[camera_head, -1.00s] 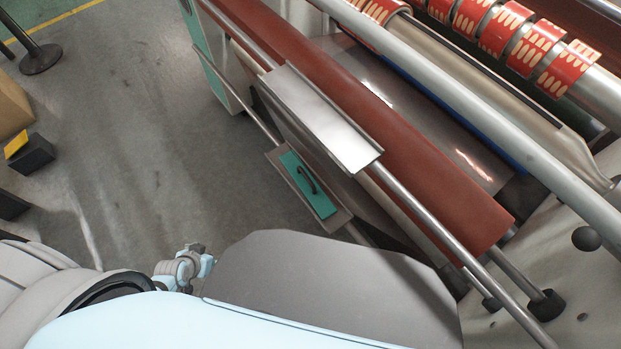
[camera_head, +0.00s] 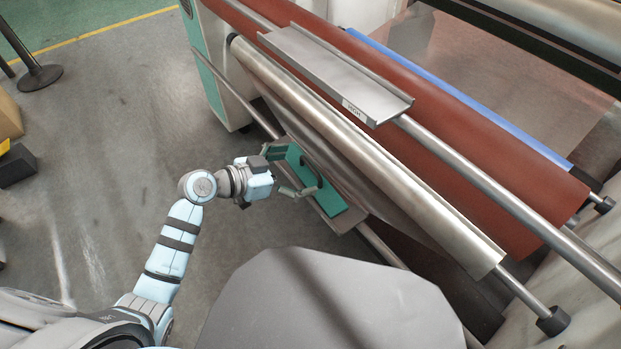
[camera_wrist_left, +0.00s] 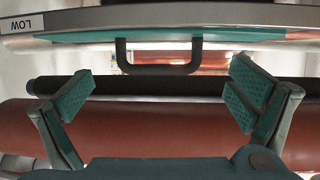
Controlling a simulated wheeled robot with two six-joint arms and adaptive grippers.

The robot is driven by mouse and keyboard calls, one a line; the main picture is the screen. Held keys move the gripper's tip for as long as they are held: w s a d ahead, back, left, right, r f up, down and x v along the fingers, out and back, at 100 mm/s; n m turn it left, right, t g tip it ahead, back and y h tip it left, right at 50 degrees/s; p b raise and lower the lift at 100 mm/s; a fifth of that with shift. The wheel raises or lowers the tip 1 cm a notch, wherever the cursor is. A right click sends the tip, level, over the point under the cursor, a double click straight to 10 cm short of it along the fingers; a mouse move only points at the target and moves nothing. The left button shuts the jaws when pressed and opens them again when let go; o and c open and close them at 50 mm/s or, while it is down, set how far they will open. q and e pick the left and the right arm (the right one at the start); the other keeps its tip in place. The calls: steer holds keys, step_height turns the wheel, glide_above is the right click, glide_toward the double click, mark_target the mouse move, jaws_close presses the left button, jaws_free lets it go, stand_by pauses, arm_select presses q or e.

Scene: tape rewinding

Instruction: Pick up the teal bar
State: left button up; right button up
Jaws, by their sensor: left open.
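The teal bar (camera_head: 330,204) lies in the lower grey tray (camera_head: 345,221) on the machine's side, with its black handle (camera_head: 319,186) standing up. In the left wrist view the bar shows as a thin teal strip (camera_wrist_left: 240,34) along the tray, and its black handle (camera_wrist_left: 158,69) faces me. My left gripper (camera_head: 298,172) is open at the bar's handle. In the left wrist view its teal-padded fingers (camera_wrist_left: 160,98) are wide apart, one on each side of the handle, and nothing is clamped. My right gripper is not in view.
An upper grey tray (camera_head: 325,72) marked HIGH sits above and right, empty. A long metal roller (camera_head: 400,190) runs beside the lower tray, with a red-brown roller (camera_head: 480,150) beyond. A black-based post (camera_head: 40,78) stands far left.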

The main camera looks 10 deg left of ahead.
arm_select(q)
steer(key=x, duration=0.2)
steer(key=shift+w+d+f, duration=0.15)
steer(key=shift+w+d, duration=0.1)
steer(key=c, duration=1.3)
